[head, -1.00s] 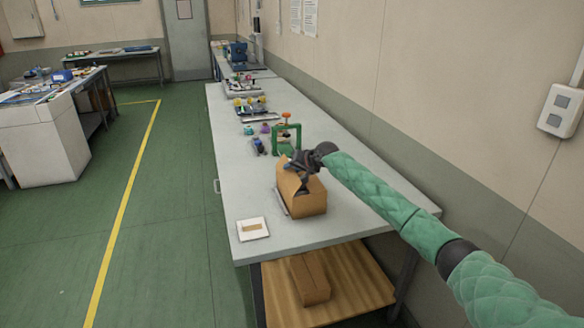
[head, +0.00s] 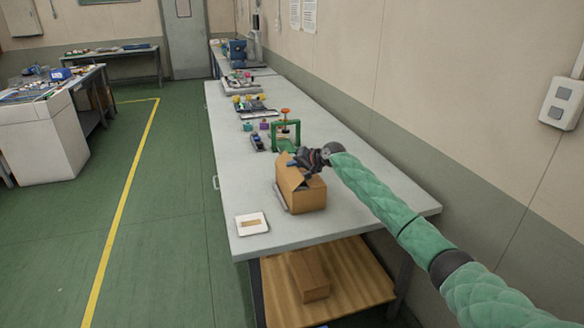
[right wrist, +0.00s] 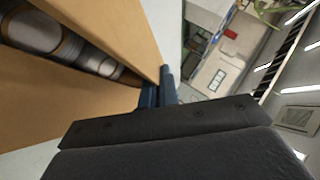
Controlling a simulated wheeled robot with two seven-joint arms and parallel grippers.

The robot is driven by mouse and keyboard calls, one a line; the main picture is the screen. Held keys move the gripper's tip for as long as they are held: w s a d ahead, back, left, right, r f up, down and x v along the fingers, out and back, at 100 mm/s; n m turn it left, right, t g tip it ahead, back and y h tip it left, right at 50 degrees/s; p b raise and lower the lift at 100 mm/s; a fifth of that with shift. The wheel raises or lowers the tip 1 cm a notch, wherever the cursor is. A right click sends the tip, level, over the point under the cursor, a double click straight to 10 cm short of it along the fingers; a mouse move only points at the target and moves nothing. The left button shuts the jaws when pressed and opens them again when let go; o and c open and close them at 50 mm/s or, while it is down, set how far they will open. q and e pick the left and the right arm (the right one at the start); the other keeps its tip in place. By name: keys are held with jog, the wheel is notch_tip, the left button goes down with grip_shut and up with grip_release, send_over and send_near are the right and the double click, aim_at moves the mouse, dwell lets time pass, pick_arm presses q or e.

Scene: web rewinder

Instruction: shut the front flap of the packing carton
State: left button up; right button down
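The packing carton (head: 312,200) is a brown box near the front end of the long grey table. A flap (head: 288,175) stands up, tilted, at its left side in the head view. My right gripper (head: 303,162) is over the carton's top, close to this flap. In the right wrist view, its blue fingers (right wrist: 158,92) are close together beside a tan carton panel (right wrist: 125,32); whether they touch it is unclear. Silvery rolls (right wrist: 70,42) show inside the partly open carton. My left gripper is not in view.
A white plate with a tan label (head: 251,223) lies at the table's front left corner. A green frame (head: 285,134) and small parts stand behind the carton. Another brown box (head: 310,276) is on the lower shelf. The wall lies to the right.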

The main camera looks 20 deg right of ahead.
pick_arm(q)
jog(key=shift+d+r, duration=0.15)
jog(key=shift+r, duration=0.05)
pick_arm(e)
jog(key=shift+d+f, duration=0.1)
jog(key=c, duration=1.6)
grip_release()
jog(key=shift+c, duration=0.2)
